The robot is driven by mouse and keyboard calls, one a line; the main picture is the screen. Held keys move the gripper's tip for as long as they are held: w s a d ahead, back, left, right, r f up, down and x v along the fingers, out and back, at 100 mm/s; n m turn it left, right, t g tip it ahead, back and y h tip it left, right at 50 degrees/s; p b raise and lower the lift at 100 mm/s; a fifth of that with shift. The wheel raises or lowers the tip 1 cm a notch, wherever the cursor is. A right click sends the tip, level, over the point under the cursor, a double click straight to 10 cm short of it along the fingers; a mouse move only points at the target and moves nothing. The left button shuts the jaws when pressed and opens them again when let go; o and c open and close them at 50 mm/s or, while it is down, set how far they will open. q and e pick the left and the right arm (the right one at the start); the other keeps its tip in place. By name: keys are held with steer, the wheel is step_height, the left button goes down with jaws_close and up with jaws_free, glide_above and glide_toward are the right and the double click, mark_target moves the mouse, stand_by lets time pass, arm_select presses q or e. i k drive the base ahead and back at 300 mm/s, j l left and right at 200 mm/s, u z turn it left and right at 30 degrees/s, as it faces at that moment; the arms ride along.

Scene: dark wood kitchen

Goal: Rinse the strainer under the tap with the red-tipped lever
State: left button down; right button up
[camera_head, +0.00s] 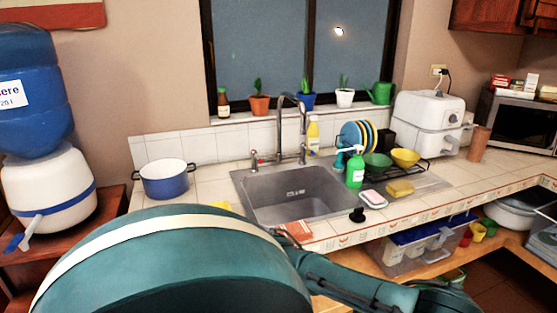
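The tap (280,125) is a tall grey gooseneck at the back of the steel sink (290,192). A small lever with a red tip (260,161) stands at the left of the tap's base. I see no water running from the spout. The sink basin looks empty in the part I can see. I cannot make out a strainer in this view. A large teal arm link of mine with a pale band fills the lower left and middle foreground and hides the counter's front edge there. Neither of my grippers shows.
A blue pot (165,180) stands left of the sink. A green soap bottle (355,172), a dish rack with plates and bowls (404,158), a yellow sponge (399,188) and a black plug (357,215) are on the right. A water dispenser (45,190) stands far left.

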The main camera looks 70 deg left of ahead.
mark_target(253, 153)
steer(key=l+u, duration=0.15)
steer(key=u, duration=0.2)
steer(key=l+u, duration=0.1)
steer(key=u, duration=0.25)
steer(key=l+u, duration=0.15)
steer(key=u, duration=1.7)
